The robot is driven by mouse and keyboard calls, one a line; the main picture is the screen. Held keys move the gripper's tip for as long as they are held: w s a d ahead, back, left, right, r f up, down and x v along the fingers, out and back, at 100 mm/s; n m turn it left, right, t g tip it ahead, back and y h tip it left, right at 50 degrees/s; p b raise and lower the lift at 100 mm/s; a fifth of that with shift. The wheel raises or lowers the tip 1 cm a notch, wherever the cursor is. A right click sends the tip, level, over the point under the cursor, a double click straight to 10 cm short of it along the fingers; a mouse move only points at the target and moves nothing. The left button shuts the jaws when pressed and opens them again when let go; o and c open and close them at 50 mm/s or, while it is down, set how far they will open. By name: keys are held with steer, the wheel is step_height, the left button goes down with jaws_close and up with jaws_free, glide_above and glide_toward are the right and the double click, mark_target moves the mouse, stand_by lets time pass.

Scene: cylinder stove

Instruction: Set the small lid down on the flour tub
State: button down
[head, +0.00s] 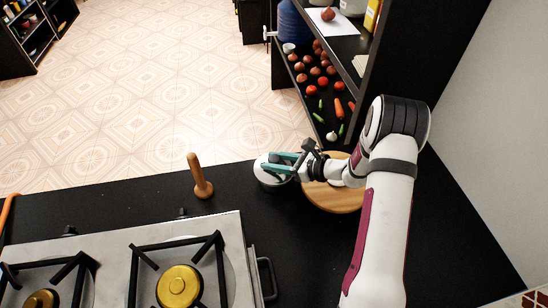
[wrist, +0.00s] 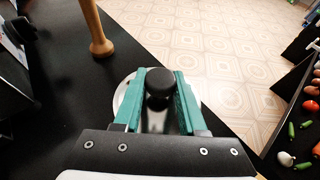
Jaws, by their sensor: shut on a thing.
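My gripper (head: 282,163) is over the black counter, reaching left from the arm. In the wrist view its two green fingers (wrist: 160,76) are shut on the black knob of the small lid (wrist: 159,88). The lid's pale round rim shows on both sides of the fingers. In the head view a white round body (head: 268,178) sits directly under the fingers near the counter's far edge. It looks like the flour tub, with the lid at its top. The fingers hide much of it, and I cannot tell whether lid and tub touch.
A wooden pestle-like tool (head: 201,178) stands upright to the left. A round wooden board (head: 335,197) lies under my wrist. A gas stove (head: 130,265) fills the front left. A dark shelf with vegetables (head: 320,85) rises beyond the counter. Bare counter lies between the pestle and gripper.

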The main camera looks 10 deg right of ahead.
steer(key=shift+f, duration=0.3)
stand_by(0.5)
steer(key=shift+c, duration=2)
jaws_free()
steer(key=v, duration=1.5)
steer(key=shift+s+d+r, duration=0.15)
steer(key=shift+s+d, duration=0.1)
steer(key=shift+d, duration=0.05)
